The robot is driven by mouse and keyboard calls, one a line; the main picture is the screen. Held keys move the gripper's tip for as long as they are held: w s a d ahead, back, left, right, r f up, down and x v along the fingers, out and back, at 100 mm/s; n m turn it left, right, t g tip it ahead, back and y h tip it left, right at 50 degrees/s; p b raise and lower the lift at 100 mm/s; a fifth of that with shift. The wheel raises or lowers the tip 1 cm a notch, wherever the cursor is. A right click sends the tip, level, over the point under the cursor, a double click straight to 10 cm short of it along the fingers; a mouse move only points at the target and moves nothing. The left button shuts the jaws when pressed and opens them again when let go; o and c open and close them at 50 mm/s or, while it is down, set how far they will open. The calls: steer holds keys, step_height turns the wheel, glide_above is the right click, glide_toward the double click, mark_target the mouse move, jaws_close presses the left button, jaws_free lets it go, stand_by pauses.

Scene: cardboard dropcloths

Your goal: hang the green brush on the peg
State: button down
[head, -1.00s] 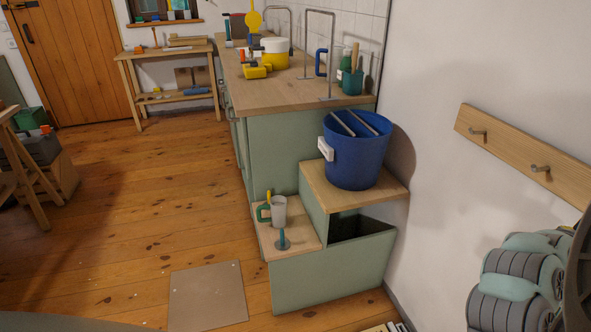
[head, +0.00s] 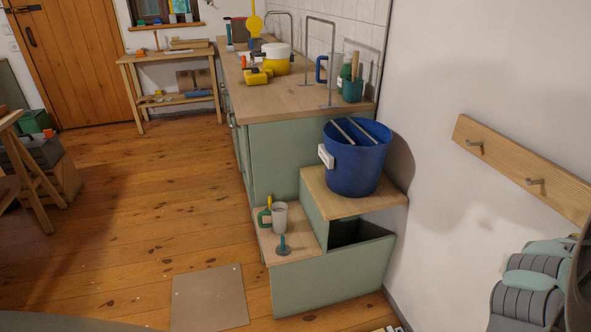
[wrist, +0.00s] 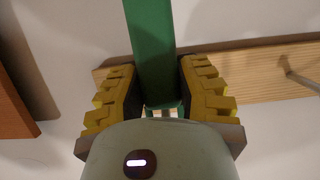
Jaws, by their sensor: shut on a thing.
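The green brush (wrist: 150,40) shows in the wrist view as a long green bar between the yellow-padded fingers of my gripper (wrist: 157,72). My gripper is shut on it, and the brush's far end runs out of the top of the picture. The wooden peg rail (head: 510,163) is fixed to the white wall at the right in the head view, with two metal pegs (head: 474,146) (head: 536,182), both bare in that view. In the wrist view the rail (wrist: 262,88) lies behind the gripper, and one peg (wrist: 300,80) stands to the right of the brush. The head view does not show my gripper.
A blue bucket (head: 354,165) stands on the wooden step (head: 330,204) below and left of the rail. A grey cup (head: 280,217) sits on the lower step. The counter (head: 280,100) behind holds tools. The wall around the rail is clear.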

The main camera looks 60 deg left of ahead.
steer(key=shift+w+d+f+b, duration=0.2)
steer(key=shift+w+f+b, duration=0.25)
steer(key=shift+w, duration=0.15)
steer(key=shift+w+d+f+b, duration=0.2)
steer(key=shift+w+f+b, duration=0.25)
steer(key=shift+w, duration=0.1)
steer(key=c, duration=0.7)
jaws_free()
steer(key=shift+o, duration=0.2)
